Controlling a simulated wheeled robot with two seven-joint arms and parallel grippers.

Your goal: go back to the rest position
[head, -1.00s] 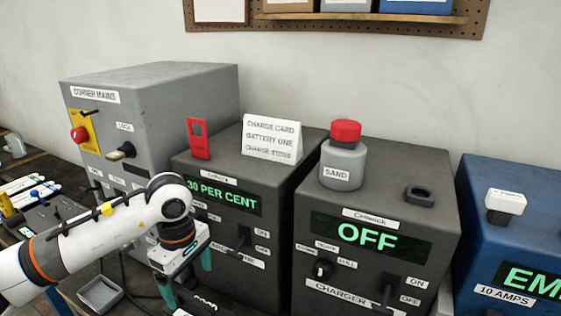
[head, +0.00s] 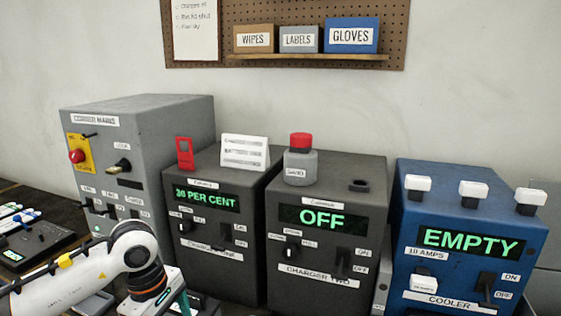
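My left arm comes in from the lower left in the head view, with its wrist and the top of my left gripper (head: 168,300) at the bottom edge. The fingertips are cut off by the frame, so I cannot tell whether it is open or shut. My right gripper is not in view. In front stand the grey corner mains box (head: 150,125), the dark charger reading 30 PER CENT (head: 207,200), charger two reading OFF (head: 322,218), and the blue cooler reading EMPTY (head: 470,240).
On the chargers stand a red tag (head: 185,154), a white card (head: 244,153) and a red-capped sand jar (head: 301,162). White blocks sit on the cooler (head: 473,193). A dark tray with pens (head: 35,245) lies at left. A pegboard shelf (head: 305,57) hangs on the wall.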

